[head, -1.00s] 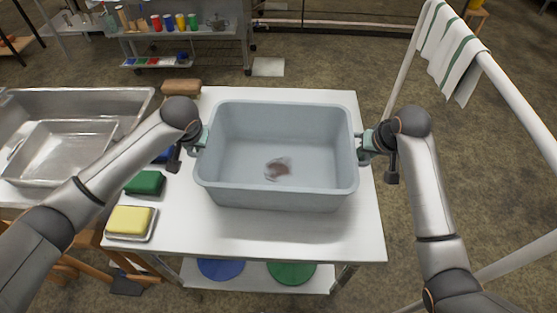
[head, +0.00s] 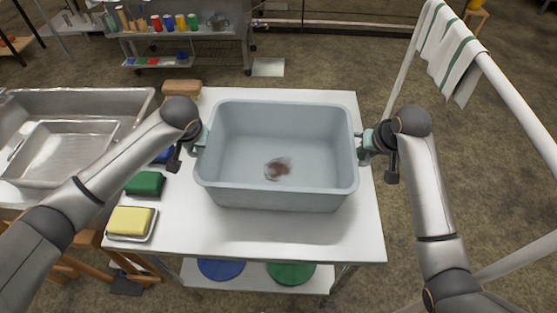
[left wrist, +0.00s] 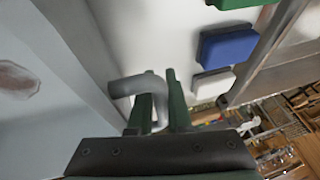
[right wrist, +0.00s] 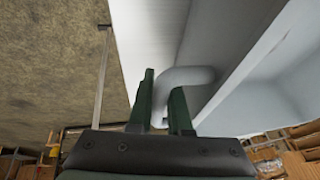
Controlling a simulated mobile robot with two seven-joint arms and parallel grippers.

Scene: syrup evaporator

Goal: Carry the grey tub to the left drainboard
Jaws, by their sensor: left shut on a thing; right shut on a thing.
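The grey tub (head: 278,185) is a large open rectangular bin over the white table, level, with a brownish patch on its inside floor. I cannot tell whether its base touches the table. My left gripper (head: 200,141) is shut on the tub's left handle; the grey bent handle (left wrist: 128,86) shows between its fingers in the left wrist view. My right gripper (head: 364,146) is shut on the right handle, and that handle (right wrist: 188,76) shows in the right wrist view. A steel sink unit (head: 112,97) is at the left; I cannot make out which part is the left drainboard.
A yellow sponge (head: 130,219) on a dish, a green sponge (head: 145,183), a blue sponge (left wrist: 228,47) and a brown block (head: 181,87) lie along the table's left side. A white rail with a striped towel (head: 452,50) stands at the right. The table front (head: 285,240) is clear.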

